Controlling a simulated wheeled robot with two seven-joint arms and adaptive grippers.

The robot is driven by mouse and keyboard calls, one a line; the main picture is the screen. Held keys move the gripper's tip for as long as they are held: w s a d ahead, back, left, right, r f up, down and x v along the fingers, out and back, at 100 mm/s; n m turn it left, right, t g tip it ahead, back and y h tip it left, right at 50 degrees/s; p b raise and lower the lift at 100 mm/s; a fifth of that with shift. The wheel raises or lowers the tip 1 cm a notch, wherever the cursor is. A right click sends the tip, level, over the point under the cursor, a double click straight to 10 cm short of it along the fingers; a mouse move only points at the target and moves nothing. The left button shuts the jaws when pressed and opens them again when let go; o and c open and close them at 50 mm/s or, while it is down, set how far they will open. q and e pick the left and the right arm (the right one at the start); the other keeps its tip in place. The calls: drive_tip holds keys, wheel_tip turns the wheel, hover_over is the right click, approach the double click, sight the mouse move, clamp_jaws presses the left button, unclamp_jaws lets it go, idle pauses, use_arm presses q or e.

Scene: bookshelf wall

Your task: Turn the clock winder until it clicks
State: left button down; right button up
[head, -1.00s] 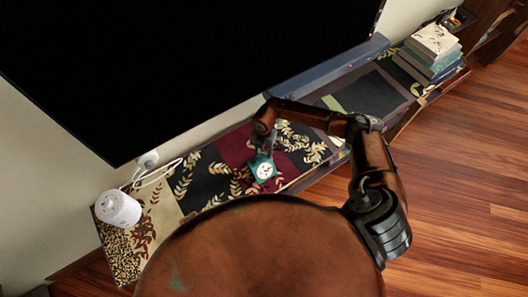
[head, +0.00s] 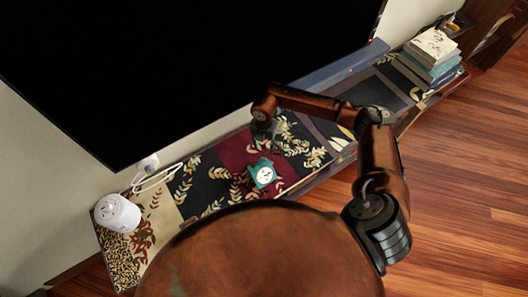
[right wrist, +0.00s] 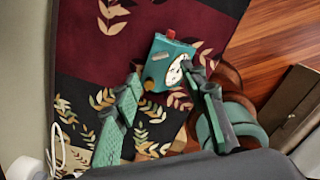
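The small teal clock (head: 264,182) with a white face stands on the patterned runner of the low shelf. In the right wrist view the clock (right wrist: 161,58) shows a red piece on one end and a round brass-coloured knob (right wrist: 149,84) on a side; I cannot tell for sure that this knob is the winder. My right gripper (head: 264,148) is just behind the clock in the head view. In the right wrist view its green-padded fingers (right wrist: 164,86) are spread, with nothing held between them and the clock just beyond the tips. My left gripper is not in view.
A white cylindrical device (head: 118,213) with a cable stands at the shelf's left end. A stack of books (head: 433,58) stands at the right end. A large black screen (head: 190,70) hangs above the shelf, close behind my right arm. The runner around the clock is clear.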

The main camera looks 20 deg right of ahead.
drive_tip(key=shift+r, duration=1.15)
